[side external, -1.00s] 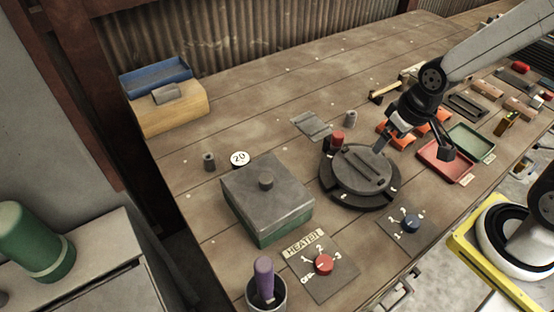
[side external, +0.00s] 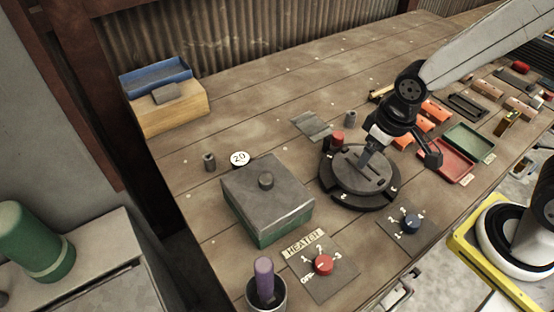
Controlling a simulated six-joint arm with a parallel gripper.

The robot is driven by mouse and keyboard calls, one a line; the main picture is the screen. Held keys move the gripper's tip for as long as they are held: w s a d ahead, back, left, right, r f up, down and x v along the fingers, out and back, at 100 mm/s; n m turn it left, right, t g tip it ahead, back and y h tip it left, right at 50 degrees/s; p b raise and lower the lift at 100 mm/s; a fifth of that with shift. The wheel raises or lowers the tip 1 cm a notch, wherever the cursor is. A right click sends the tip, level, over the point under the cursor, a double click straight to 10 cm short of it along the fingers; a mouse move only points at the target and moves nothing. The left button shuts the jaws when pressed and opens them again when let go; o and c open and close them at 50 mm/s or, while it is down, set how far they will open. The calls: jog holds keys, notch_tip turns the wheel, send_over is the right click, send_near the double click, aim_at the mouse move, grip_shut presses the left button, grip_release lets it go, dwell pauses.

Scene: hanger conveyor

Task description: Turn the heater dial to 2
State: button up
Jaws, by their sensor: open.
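The heater dial (side external: 323,264) is a red round knob on a dark plate (side external: 335,285) at the front of the bench. The plate carries the marks OFF, 1, 2 and 3, with a HEATER label (side external: 303,243) at its back-left edge. A faint mark on the knob seems to point toward the OFF side, but it is too small to be sure. My gripper (side external: 402,158) is open and appears empty. It is up and to the right of the dial, over or near the right side of the round dark turntable (side external: 360,178), well apart from the dial.
A grey-topped green box (side external: 268,205) stands behind the dial. A cup (side external: 266,295) with a purple-handled tool is to its left. Red (side external: 445,160) and green trays lie at right. Bare wood lies between the two dials.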

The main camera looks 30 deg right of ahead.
jog(key=s+a+n, duration=0.3)
jog(key=a+n, duration=0.1)
jog(key=a, duration=0.6)
jog(key=n+g, duration=0.2)
jog(key=n, duration=0.3)
send_over(324, 263)
jog(key=shift+s+f+h, duration=0.2)
jog(key=shift+f+h, duration=0.2)
jog(key=shift+f, duration=0.5)
jog(key=shift+f, duration=0.2)
jog(key=shift+t, duration=0.3)
jog(key=shift+w+f, duration=0.2)
jog(key=shift+f, duration=3.5)
grip_shut()
